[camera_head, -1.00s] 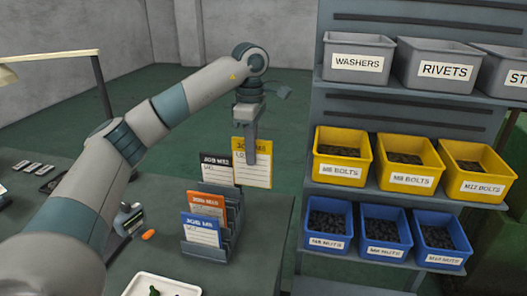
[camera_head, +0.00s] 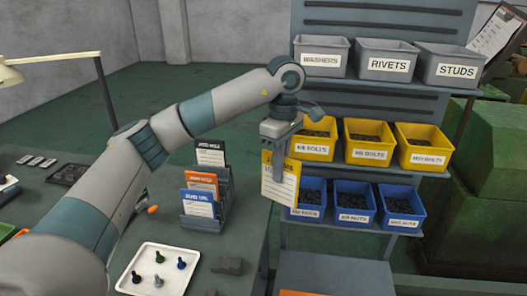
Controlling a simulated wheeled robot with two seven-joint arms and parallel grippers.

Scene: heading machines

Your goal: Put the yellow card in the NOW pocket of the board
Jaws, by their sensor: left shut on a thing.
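The yellow card (camera_head: 269,192) has a yellow header and a white lined lower part. It hangs upright, a little tilted, from my left gripper (camera_head: 279,165), which is shut on it. The gripper partly covers the card. The card is in the air to the right of the card rack, in front of the blue and yellow bins. No pocket marked NOW can be made out. A grey panel (camera_head: 330,272) with an orange strip at its lower edge is cut off by the bottom of the picture; I cannot tell what it is. My right gripper is not in view.
A rack (camera_head: 207,222) on the table holds black, orange and blue job cards. A white tray (camera_head: 190,252) with small pegs stands in front. The bin shelf (camera_head: 360,170) rises behind the card. A clipboard (camera_head: 497,32) shows at top right.

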